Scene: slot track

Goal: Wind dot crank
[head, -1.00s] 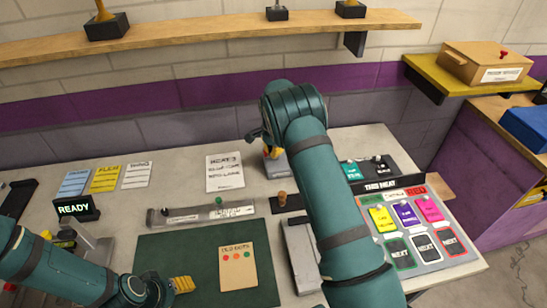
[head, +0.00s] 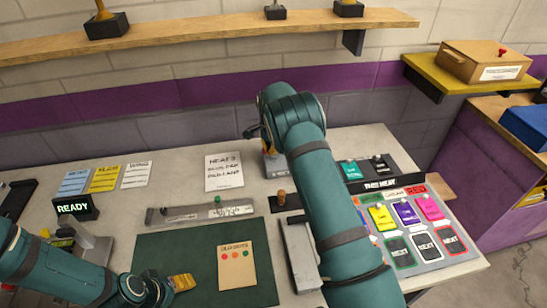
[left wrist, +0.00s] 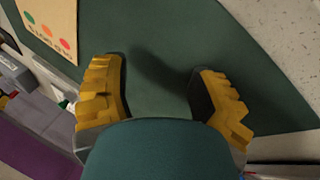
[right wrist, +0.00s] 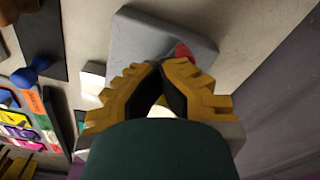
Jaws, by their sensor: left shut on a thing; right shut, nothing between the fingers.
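In the right wrist view, a grey block (right wrist: 160,38) lies flat on the table, with a red round part (right wrist: 184,52) at its edge. I cannot tell whether this is the dot crank. My right gripper (right wrist: 161,72) is shut and empty over the block; I cannot tell whether it touches the red part. In the head view, my right arm hides most of this place. My left gripper (head: 182,283) is over the dark green mat (head: 205,265). In the left wrist view its fingers (left wrist: 160,75) stand apart, with only bare mat between them.
A tan card with coloured dots (head: 237,268) lies on the mat. Behind it are a grey rail (head: 190,215) and a brown knob (head: 282,197) on a dark base. A panel of coloured cards (head: 420,235) stands at right. A READY display (head: 73,208) is at left.

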